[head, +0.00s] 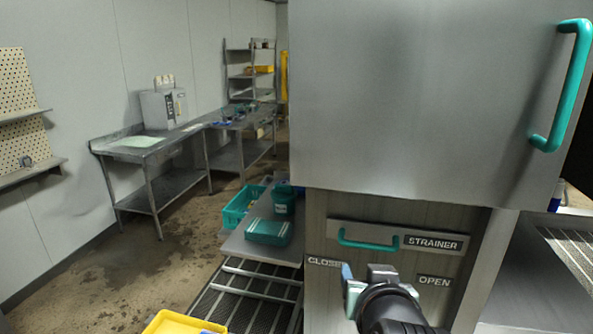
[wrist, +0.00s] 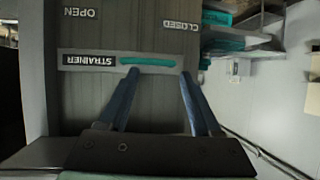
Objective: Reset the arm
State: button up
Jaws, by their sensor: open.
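My gripper (head: 366,284) is in the lower middle of the head view, in front of the cabinet panel. In the wrist view my gripper (wrist: 160,76) shows two blue fingers spread apart, with nothing between them. The wrist picture is upside down. The strainer drawer (head: 375,237) has a teal handle (head: 368,243) and a STRAINER label. The handle also shows in the wrist view (wrist: 148,62), beyond the fingertips; whether a finger touches it I cannot tell. CLOSED and OPEN labels sit on the panel below the drawer.
A large grey door (head: 420,90) with a teal handle (head: 566,90) fills the upper right. A bench with a teal box (head: 268,232) stands left of the cabinet. A yellow tray (head: 180,324) is at the bottom. Open floor (head: 110,265) lies to the left.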

jog(key=s+a+r+n+t+y, duration=0.25)
jog(key=a+r+t, duration=0.25)
jog(key=a+r, duration=0.7)
jog(key=s+r+t+b, duration=0.1)
jog(key=s+r+t, duration=0.3)
jog(key=r, duration=0.7)
jog(key=s+r+t, duration=0.5)
jog(key=s+r, duration=0.4)
jog(key=r, duration=0.1)
jog(key=shift+s+r+m+t+h+b, duration=0.2)
jog(key=shift+r+m+t+h+b, duration=0.15)
jog(key=shift+r+h+b, duration=0.1)
jog(key=shift+d+f, duration=0.1)
jog(key=shift+c, duration=0.2)
jog(key=shift+c, duration=1)
jog(key=shift+w, duration=0.15)
